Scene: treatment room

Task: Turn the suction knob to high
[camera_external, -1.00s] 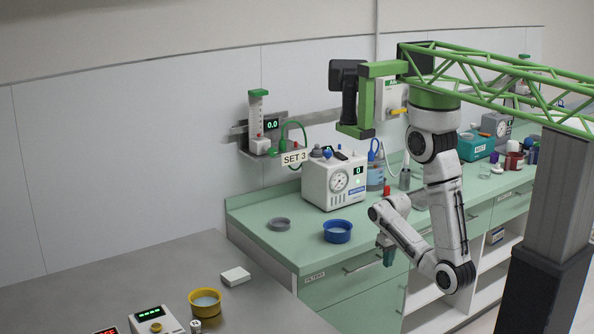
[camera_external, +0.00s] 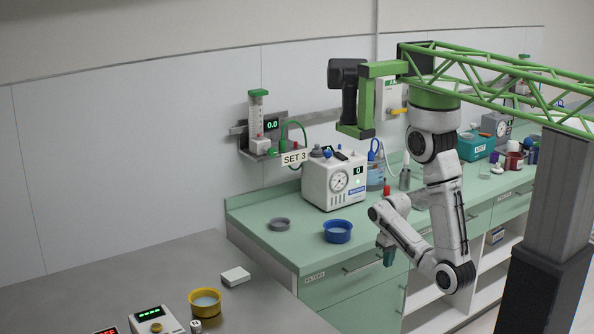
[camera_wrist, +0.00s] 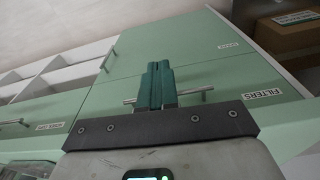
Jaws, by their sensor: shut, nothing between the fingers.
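A white suction unit (camera_external: 336,181) with a round gauge and a small display that seems to read 0 stands on the green counter. Small grey, blue and black parts sit on its top; I cannot tell which, if any, is the suction knob or how it is set. My gripper (camera_external: 389,262) hangs in front of the counter's drawer fronts, to the right of and lower than the unit, apart from it. Its teal fingers (camera_wrist: 158,68) are together and empty in the wrist view, which shows cabinet fronts and not the unit.
A blue bowl (camera_external: 338,231) and a grey dish (camera_external: 279,224) sit on the counter before the unit. A bottle with a blue top (camera_external: 375,178) stands to its right. A flowmeter (camera_external: 257,115) is on the wall. A drawer handle (camera_wrist: 130,101) lies behind the fingers.

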